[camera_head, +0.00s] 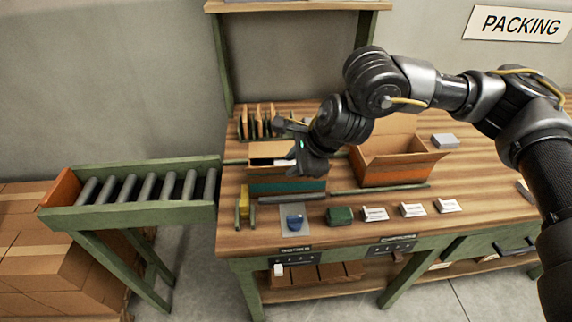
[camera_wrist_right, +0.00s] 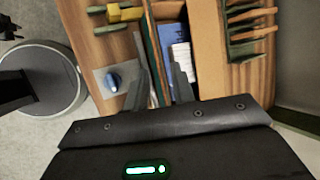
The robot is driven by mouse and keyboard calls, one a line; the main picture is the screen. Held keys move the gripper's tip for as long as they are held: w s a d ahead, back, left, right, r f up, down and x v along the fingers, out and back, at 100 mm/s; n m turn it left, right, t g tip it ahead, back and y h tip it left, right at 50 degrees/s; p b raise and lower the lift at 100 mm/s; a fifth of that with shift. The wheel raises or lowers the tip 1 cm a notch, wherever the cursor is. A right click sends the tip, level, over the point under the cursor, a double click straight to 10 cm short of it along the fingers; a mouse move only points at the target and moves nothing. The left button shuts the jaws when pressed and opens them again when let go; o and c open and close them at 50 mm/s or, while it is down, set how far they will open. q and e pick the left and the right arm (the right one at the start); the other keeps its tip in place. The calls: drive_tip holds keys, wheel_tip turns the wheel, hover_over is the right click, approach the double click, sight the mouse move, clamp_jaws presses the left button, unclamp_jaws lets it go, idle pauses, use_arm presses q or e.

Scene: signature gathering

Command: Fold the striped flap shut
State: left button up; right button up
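A teal-fronted carton (camera_head: 286,186) stands on the left part of the wooden bench, with its top open. It also shows in the right wrist view, where its teal wall (camera_wrist_right: 153,50) runs beside an opening holding white and blue contents (camera_wrist_right: 180,58). A brown panel (camera_wrist_right: 207,40) stands along the opening's other side. I cannot make out stripes on any flap. My right gripper (camera_head: 296,147) is over this carton; in the right wrist view its two fingers (camera_wrist_right: 161,84) are apart, near the teal wall. Contact is unclear. My left gripper is not in view.
A larger open brown carton (camera_head: 391,172) stands to the right. A rack with upright pieces (camera_head: 259,120) is behind. A blue object on a grey pad (camera_head: 295,221), a green block (camera_head: 339,215) and white cards (camera_head: 375,214) line the front. A roller conveyor (camera_head: 140,187) adjoins the left.

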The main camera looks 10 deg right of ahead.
sight(286, 167)
drive_tip(key=shift+p+x, duration=0.3)
drive_tip(key=shift+x, duration=1.85)
drive_tip(key=shift+c, duration=0.2)
clamp_jaws()
